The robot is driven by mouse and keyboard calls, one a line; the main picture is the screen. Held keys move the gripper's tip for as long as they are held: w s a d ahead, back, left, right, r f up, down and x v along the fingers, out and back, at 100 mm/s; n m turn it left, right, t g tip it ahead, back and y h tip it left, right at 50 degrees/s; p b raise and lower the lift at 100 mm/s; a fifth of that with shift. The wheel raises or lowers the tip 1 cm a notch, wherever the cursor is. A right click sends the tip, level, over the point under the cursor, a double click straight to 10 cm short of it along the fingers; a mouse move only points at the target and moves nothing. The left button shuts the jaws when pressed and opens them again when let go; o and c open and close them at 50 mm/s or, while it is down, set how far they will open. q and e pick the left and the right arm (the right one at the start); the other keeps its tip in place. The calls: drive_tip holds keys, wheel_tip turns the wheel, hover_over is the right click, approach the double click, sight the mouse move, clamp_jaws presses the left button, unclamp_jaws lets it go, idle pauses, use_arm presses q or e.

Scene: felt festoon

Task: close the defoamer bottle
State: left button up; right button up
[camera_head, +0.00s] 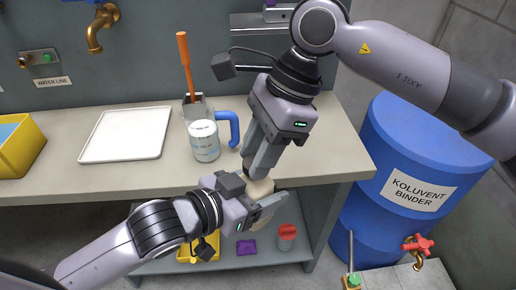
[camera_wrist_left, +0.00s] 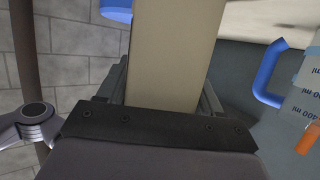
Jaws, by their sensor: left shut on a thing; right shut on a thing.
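The cream-coloured defoamer bottle (camera_head: 260,188) is at the bench's front edge, mostly hidden by my grippers. My left gripper (camera_head: 262,207) is shut around its body from the left. In the left wrist view a broad beige surface, which looks like the bottle (camera_wrist_left: 172,62), fills the space between the fingers. My right gripper (camera_head: 259,168) points down from above, its fingers shut at the bottle's top. The cap is hidden there; I cannot tell how it sits on the neck.
A measuring jug (camera_head: 203,135) with a blue handle and an orange-handled tool stands behind on the bench. A white tray (camera_head: 126,134) and yellow bin (camera_head: 18,146) are left. A blue drum (camera_head: 400,175) stands right. A red-topped container (camera_head: 287,237) is on the lower shelf.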

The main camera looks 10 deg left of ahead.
drive_tip(key=shift+f, duration=0.5)
drive_tip(key=o, duration=1)
drive_tip(key=shift+r, duration=2.3)
drive_tip(key=shift+c, duration=0.4)
